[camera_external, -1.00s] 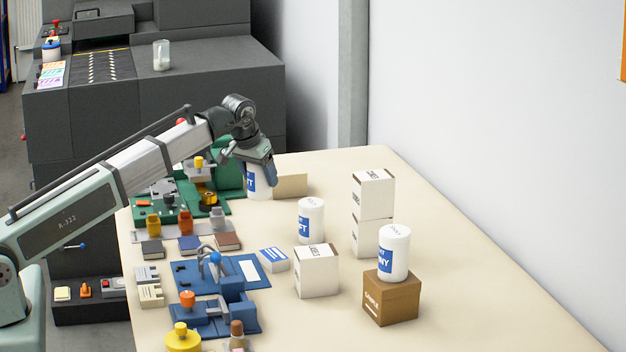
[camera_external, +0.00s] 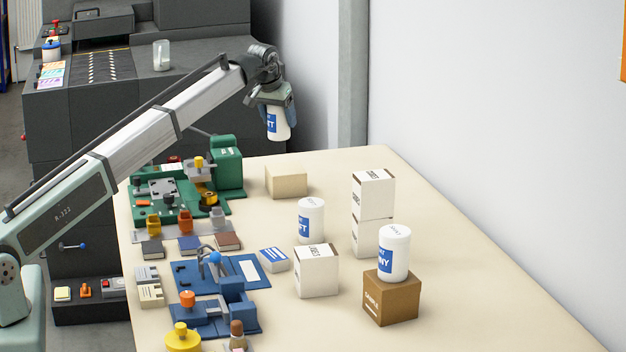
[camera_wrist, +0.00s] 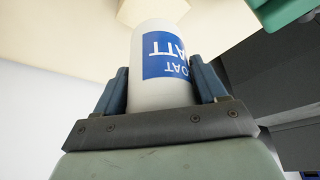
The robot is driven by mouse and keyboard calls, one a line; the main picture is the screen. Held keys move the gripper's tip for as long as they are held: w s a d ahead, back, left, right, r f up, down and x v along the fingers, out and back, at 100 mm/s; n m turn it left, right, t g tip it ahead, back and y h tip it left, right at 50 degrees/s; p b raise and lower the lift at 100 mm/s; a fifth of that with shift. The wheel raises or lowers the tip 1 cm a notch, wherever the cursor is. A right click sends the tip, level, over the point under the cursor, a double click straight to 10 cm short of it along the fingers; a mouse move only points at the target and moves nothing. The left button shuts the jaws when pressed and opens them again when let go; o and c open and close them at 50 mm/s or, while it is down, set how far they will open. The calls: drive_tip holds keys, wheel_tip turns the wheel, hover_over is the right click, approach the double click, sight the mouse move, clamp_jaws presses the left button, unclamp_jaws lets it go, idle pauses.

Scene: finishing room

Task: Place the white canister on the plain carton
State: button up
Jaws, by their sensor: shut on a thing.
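My gripper (camera_external: 275,110) is shut on a white canister (camera_external: 277,129) with a blue label and holds it raised, upright or nearly so, above the far part of the table. In the wrist view the canister (camera_wrist: 158,95) sits between the two blue fingers of the gripper (camera_wrist: 160,84), its label partly readable as "MATT". The plain carton (camera_external: 286,183), a low beige box without visible print, stands on the table below the canister in the external view. A pale beige box face, apparently this carton (camera_wrist: 150,10), shows beyond the canister's end in the wrist view.
Another white canister (camera_external: 311,230) stands near a white printed carton (camera_external: 316,272). A third canister (camera_external: 394,256) sits on a brown carton (camera_external: 391,300). Two white cartons (camera_external: 373,195) are stacked at right. Green (camera_external: 228,168) and blue (camera_external: 240,300) fixtures line the left side.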

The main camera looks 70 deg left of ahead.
drive_tip(key=shift+w+a+r, duration=0.2)
drive_tip(key=shift+w+a, duration=0.15)
drive_tip(key=shift+w, duration=0.25)
drive_tip(key=shift+w+a+r, duration=0.15)
drive_tip(key=shift+w+a, duration=0.2)
drive_tip(key=shift+w, duration=0.2)
hover_over(286, 168)
drive_tip(key=shift+d+f, duration=0.1)
drive_tip(key=shift+f, duration=4.9)
drive_tip(key=o, duration=1.3)
drive_tip(key=shift+f, duration=0.15)
drive_tip(key=v, duration=1.2)
